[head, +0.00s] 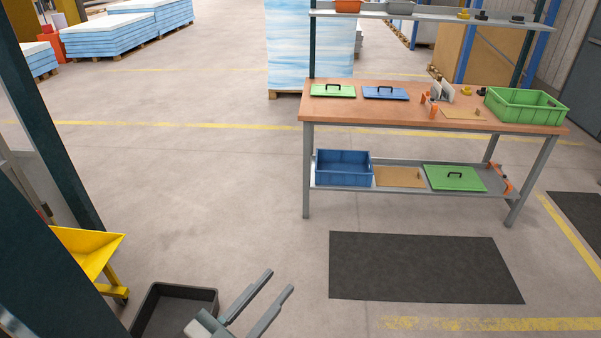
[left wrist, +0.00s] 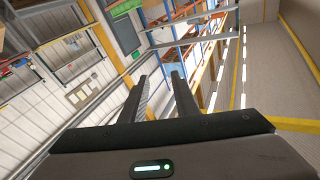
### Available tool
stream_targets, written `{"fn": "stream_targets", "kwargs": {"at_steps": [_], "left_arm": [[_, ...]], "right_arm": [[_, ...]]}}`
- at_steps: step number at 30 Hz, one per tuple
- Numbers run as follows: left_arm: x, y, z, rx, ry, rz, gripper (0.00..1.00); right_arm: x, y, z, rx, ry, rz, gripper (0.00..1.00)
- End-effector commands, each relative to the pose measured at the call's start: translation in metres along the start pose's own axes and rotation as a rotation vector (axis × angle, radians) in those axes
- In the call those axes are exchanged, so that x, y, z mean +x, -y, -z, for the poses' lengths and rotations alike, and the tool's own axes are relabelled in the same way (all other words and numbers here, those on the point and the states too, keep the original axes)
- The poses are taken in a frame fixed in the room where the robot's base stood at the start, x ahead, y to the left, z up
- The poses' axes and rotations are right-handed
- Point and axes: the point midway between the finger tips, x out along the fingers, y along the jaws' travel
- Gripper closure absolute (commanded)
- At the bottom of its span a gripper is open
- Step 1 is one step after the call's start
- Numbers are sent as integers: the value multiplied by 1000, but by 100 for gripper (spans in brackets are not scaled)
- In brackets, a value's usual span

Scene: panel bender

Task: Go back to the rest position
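My left gripper (head: 262,297) shows at the bottom of the head view, its two grey fingers apart and nothing between them. It is over the floor, next to a black open bin. The left wrist view also shows its two fingers (left wrist: 160,98) apart and empty, with shelving and a wall far behind them. My right gripper is in neither view.
A workbench (head: 400,114) holds lids and a green crate (head: 525,104); a blue crate (head: 343,167) sits on its lower shelf. A black mat (head: 424,268) lies before it. The black bin (head: 172,311) and yellow chute (head: 88,249) stand lower left. The middle floor is clear.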

Motion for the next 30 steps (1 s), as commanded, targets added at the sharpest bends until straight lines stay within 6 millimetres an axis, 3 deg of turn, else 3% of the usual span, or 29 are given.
{"fn": "stream_targets", "kwargs": {"at_steps": [5,8,12,15,21,30], "left_arm": [[-22,34,-59,-55,262,174,72],[-49,46,-97,-92,440,256,72],[-101,50,-150,-158,710,335,72],[-142,43,-177,-207,883,360,72],[-202,23,-206,-281,1122,364,72],[-267,-8,-221,-370,1355,333,72]], "right_arm": [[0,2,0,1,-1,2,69],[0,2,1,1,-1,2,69],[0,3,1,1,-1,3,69],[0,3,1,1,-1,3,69],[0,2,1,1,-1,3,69],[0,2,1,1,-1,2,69]]}}
